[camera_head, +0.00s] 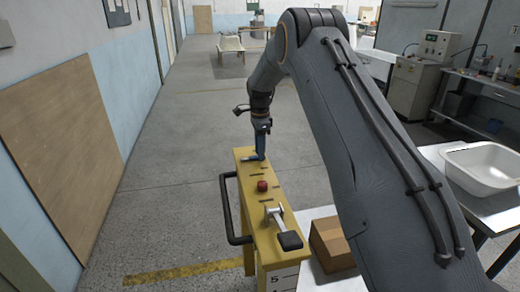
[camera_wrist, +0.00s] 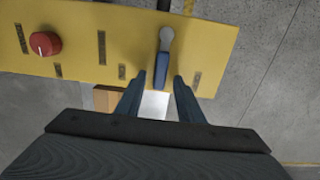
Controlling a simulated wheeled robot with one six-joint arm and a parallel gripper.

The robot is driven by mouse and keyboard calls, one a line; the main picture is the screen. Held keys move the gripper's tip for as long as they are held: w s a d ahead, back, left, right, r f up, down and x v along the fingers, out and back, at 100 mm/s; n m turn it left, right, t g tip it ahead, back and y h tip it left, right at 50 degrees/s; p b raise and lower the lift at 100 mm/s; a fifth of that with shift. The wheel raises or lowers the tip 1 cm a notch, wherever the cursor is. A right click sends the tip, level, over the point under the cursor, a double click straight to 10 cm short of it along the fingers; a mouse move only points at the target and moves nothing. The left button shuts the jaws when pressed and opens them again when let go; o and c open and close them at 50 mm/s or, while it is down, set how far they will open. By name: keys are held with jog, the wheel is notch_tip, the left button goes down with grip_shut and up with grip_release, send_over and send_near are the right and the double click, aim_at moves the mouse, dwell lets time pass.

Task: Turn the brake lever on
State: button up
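A yellow console (camera_head: 250,200) stands ahead of me, and its top fills the upper part of the wrist view (camera_wrist: 80,40). A small lever with a grey base and a blue grip (camera_wrist: 161,70) sits on it. No label naming the brake lever is readable. My gripper (camera_wrist: 159,76) is open, with the end of the blue grip showing between its fingertips and gaps on both sides. I cannot tell its depth from the lever. In the head view my gripper (camera_head: 260,155) is over the console's far end, largely hiding this lever (camera_head: 248,158).
A red knob (camera_head: 262,186) and a lever with a black pad (camera_head: 290,241) are on the console. A black rail (camera_head: 228,215) runs along its left side. A cardboard box (camera_head: 332,246) is at right, and a white tub shell (camera_head: 482,168) farther right.

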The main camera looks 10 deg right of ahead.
jog(key=shift+f, duration=0.3)
grip_shut()
